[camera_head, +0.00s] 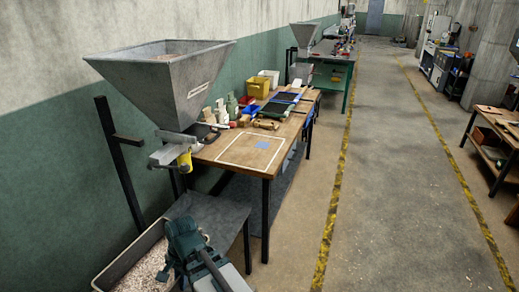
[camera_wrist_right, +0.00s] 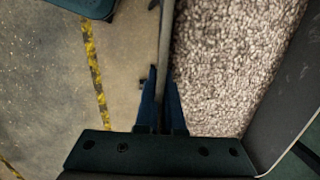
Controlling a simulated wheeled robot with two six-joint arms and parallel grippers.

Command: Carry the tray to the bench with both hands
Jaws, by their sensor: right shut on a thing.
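The tray (camera_head: 123,259) is at the bottom left of the head view, with pale grain in it; its lower part is cut off by the picture edge. My right gripper (camera_wrist_right: 163,90) is shut on the thin side wall of the tray (camera_wrist_right: 166,40), one finger on each side of it. Grain lies right beside the fingers. In the head view my right arm covers part of the tray, and the fingertips are hard to make out. The wooden bench (camera_head: 226,150) stands ahead, with a white outlined square and a small blue patch on its top. My left gripper is out of view.
A grey metal hopper (camera_head: 175,85) with a yellow part at its outlet stands by the left wall, above a dark grey stand (camera_head: 215,212). Bottles, tools and yellow and white bins crowd the bench's far part. The concrete aisle (camera_head: 390,180) on the right is clear.

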